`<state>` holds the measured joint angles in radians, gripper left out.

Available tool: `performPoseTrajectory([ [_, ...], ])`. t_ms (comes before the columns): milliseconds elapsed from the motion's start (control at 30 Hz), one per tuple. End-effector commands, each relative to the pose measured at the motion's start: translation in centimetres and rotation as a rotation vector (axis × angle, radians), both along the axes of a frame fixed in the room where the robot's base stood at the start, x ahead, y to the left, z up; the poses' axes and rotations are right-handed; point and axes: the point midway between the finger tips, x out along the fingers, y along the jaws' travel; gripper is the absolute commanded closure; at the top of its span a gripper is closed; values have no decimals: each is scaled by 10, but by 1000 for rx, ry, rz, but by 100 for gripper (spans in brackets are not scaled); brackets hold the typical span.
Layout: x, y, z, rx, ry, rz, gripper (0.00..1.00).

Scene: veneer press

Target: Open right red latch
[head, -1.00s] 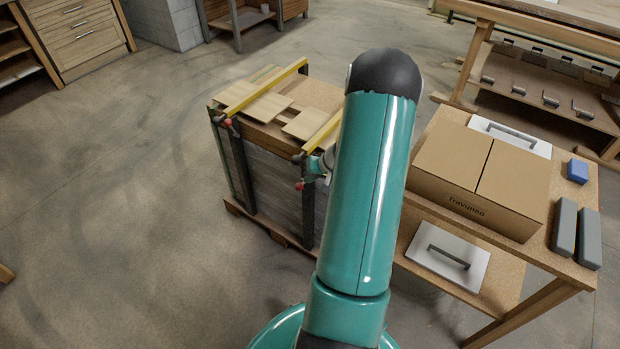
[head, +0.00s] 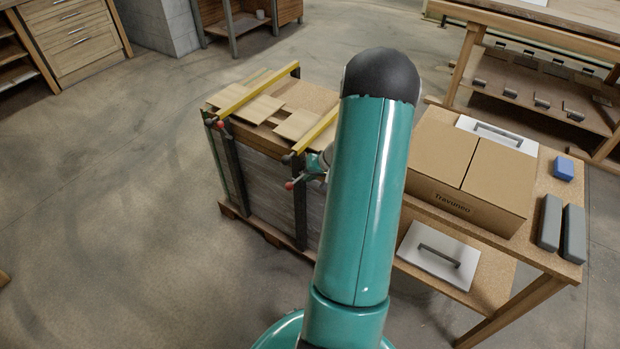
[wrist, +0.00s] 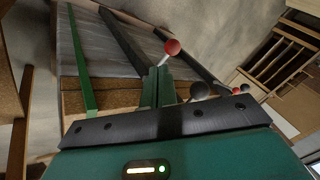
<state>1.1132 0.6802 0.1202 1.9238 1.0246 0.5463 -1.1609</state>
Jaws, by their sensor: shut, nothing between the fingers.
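The right red latch shows as a red knob (head: 289,185) on the near side of the stack, below the front end of the right yellow bar (head: 316,132). In the wrist view the red knob (wrist: 172,47) is just beyond the fingertips, with a short lever below it. My gripper (head: 311,176) is partly hidden behind my arm in the head view. In the wrist view the green fingers (wrist: 158,84) are shut and empty, close to the knob; contact cannot be told. A black knob (wrist: 199,90) is to the right of the fingers.
The left latch's red knob (head: 220,124) sits by the left yellow bar (head: 252,92). Veneer pieces (head: 298,125) lie on the stack. A side table right of my arm holds a cardboard box (head: 468,178). The floor left of the stack is clear.

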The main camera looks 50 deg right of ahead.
Motion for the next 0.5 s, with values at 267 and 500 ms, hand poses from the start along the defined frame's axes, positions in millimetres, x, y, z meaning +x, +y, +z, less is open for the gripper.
performPoseTrajectory([
  [267, -27, 20, 37, -5, 0, -2, 100],
  [500, -47, 34, 60, -4, 0, -1, 100],
])
